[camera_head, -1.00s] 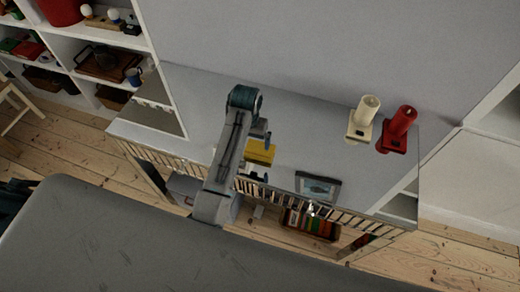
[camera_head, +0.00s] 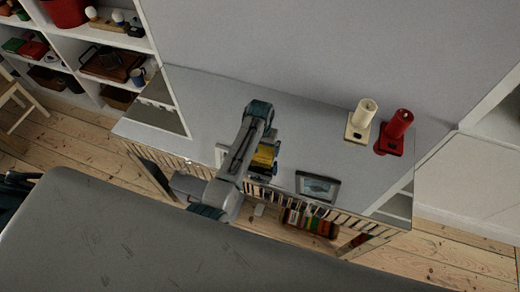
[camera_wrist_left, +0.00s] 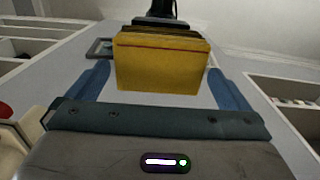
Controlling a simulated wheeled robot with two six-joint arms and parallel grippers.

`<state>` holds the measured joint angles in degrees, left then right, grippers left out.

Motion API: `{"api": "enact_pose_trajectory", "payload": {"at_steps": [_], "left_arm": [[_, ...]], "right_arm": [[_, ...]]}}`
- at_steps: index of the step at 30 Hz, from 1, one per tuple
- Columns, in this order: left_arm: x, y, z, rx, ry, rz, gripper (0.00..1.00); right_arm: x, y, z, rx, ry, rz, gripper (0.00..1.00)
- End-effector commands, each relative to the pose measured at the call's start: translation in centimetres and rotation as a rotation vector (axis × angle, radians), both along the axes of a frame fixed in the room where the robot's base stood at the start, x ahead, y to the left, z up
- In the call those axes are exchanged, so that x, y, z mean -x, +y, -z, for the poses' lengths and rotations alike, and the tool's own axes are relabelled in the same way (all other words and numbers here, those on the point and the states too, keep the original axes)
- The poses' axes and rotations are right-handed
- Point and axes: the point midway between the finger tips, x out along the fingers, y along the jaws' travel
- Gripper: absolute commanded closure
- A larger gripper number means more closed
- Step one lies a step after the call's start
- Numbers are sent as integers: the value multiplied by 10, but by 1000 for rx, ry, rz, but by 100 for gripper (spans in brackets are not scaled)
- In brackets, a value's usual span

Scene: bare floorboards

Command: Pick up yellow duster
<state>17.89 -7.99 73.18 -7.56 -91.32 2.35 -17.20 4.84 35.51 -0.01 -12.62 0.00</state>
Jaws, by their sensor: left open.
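The yellow duster (camera_head: 264,157) is on the grey top of the long white cabinet in the head view, partly hidden by my left arm. In the left wrist view the duster (camera_wrist_left: 162,66) is a yellow block with a darker brownish layer along its top edge. My left gripper (camera_wrist_left: 158,76) is open, with one blue finger on each side of the duster and a visible gap on both sides. In the head view the left gripper (camera_head: 265,160) is at the duster, mostly covered by the arm. My right gripper is not in view.
Books (camera_head: 309,221) are below. A stocked shelf (camera_head: 70,50) is at the left.

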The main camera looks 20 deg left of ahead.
Motion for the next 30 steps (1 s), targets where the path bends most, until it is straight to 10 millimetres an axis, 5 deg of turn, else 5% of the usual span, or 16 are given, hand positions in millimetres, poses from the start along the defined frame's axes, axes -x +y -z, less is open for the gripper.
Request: {"api": "enact_pose_trajectory", "payload": {"at_steps": [12, 17, 30], "left_arm": [[-1, 1, 18, -1, -2, 0, 0], [-1, 1, 18, -1, -2, 0, 27], [-1, 0, 10, 0, -4, 0, 28]], "right_arm": [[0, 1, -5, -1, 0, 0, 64], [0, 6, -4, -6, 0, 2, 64], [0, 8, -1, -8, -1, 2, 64]]}}
